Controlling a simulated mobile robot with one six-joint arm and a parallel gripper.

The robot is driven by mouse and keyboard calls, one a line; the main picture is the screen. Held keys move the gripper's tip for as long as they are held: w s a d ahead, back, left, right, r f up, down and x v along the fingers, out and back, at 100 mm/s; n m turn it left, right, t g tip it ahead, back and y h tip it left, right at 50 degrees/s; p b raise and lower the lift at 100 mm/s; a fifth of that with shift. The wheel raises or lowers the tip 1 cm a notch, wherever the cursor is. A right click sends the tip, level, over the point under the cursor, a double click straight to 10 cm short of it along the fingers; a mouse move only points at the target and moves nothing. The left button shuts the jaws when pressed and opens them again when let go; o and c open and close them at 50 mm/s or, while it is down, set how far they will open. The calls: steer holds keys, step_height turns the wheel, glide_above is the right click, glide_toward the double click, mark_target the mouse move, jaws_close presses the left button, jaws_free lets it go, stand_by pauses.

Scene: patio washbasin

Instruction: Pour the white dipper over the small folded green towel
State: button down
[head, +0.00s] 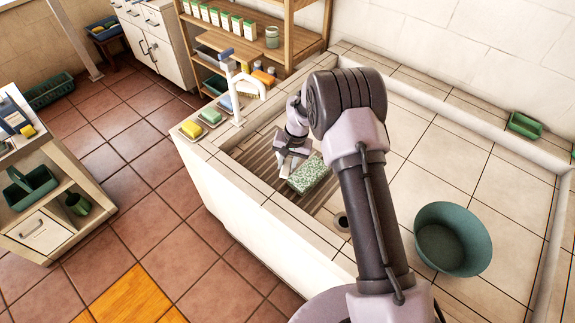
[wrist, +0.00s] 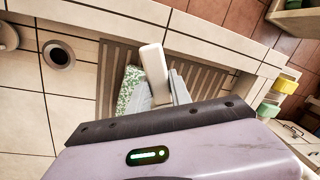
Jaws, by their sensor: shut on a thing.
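My gripper (head: 284,168) hangs over the slatted brown rack in the basin. It is shut on the white dipper, whose pale, long handle-like part (wrist: 153,68) stands out past the fingers in the wrist view. The dipper's cup cannot be made out, and my gripper and arm hide much of that spot. The small folded green towel (head: 308,176), green and white patterned, lies on the rack just beside my gripper. In the wrist view the towel (wrist: 129,92) shows to the left of the dipper, partly covered by my gripper.
A drain hole (head: 343,222) and a green basin (head: 453,239) lie on the tiled floor of the washbasin. A white tap (head: 239,85) stands at the left rim near soap dishes and a yellow sponge (head: 191,129). A small green tray (head: 525,126) sits on the back ledge.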

steer(key=shift+f+y+b, duration=0.3)
steer(key=shift+f+b, duration=0.1)
steer(key=shift+b, duration=0.5)
steer(key=shift+f+y+b, duration=0.25)
steer(key=shift+y+b, duration=0.05)
steer(key=shift+b, duration=0.6)
steer(key=y+b, duration=0.1)
steer(key=b, duration=0.1)
steer(key=t+y+b, duration=0.1)
steer(key=b, duration=0.2)
steer(key=y+b, duration=0.1)
steer(key=b, duration=0.2)
steer(key=shift+s+d+r+t+y, duration=0.1)
steer(key=shift+d+r+t+y, duration=0.2)
steer(key=shift+d, duration=0.1)
steer(key=shift+d+y+b, duration=0.1)
steer(key=shift+y+b, duration=0.3)
steer(key=shift+b, duration=0.35)
steer(key=y+b, duration=0.1)
steer(key=b, duration=0.1)
steer(key=d+t+y+b, duration=0.1)
steer(key=y+b, duration=0.1)
steer(key=b, duration=0.1)
steer(key=f+y+b, duration=0.1)
steer(key=y+b, duration=0.1)
steer(key=shift+s+d+t+b, duration=0.3)
steer(key=shift+d+b, duration=0.1)
steer(key=shift+b, duration=0.3)
